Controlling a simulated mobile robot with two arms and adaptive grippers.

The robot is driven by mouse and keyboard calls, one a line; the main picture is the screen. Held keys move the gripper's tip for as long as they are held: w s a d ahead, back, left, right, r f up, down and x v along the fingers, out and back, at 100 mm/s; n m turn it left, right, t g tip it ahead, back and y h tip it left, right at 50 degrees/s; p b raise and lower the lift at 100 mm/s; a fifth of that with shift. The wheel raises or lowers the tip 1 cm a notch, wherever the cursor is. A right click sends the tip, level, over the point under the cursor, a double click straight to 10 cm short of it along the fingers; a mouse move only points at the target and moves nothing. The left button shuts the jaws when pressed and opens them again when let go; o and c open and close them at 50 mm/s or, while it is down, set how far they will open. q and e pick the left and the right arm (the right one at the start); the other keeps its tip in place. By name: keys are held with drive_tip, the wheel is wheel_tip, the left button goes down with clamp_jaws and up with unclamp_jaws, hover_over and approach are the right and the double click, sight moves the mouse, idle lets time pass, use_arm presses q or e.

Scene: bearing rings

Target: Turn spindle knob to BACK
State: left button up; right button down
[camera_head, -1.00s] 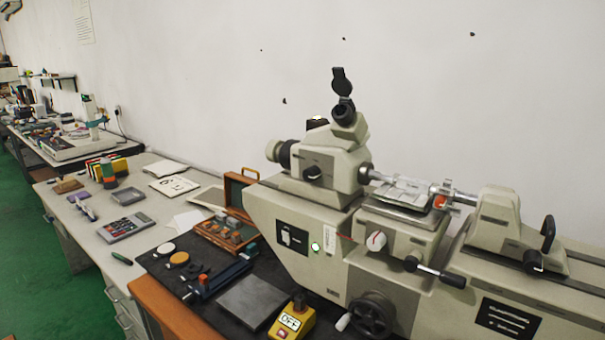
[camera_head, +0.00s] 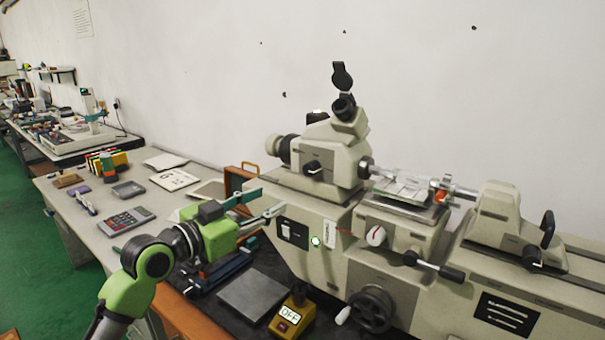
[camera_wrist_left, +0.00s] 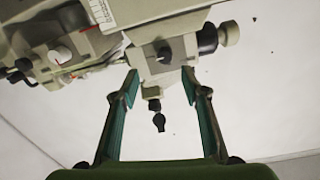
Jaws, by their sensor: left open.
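The grey-beige machine (camera_head: 290,205) stands at the right of the bench. A black knob (camera_head: 313,167) is on the front of its microscope head; it also shows upside down in the left wrist view (camera_wrist_left: 164,56), beyond the fingertips. A round white knob with a red mark (camera_head: 376,236) is lower on the carriage. I cannot tell which one is the spindle knob, and no BACK label is readable. My left gripper (camera_head: 271,202) is open and empty, left of and below the black knob, apart from it. Its fingers (camera_wrist_left: 160,78) are spread in the wrist view. My right gripper is not in view.
A yellow OFF box (camera_head: 292,315), a grey plate (camera_head: 255,295) and a handwheel (camera_head: 372,310) are in front. A wooden box (camera_head: 238,178) stands behind my left gripper. A calculator (camera_head: 127,221) lies on the bench at left.

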use_arm(q)
drive_tip(key=r, duration=0.2)
drive_tip(key=p, duration=0.4)
approach(308, 170)
drive_tip(key=x, duration=0.8)
drive_tip(key=shift+f, duration=0.1)
drive_tip(key=c, duration=1.1)
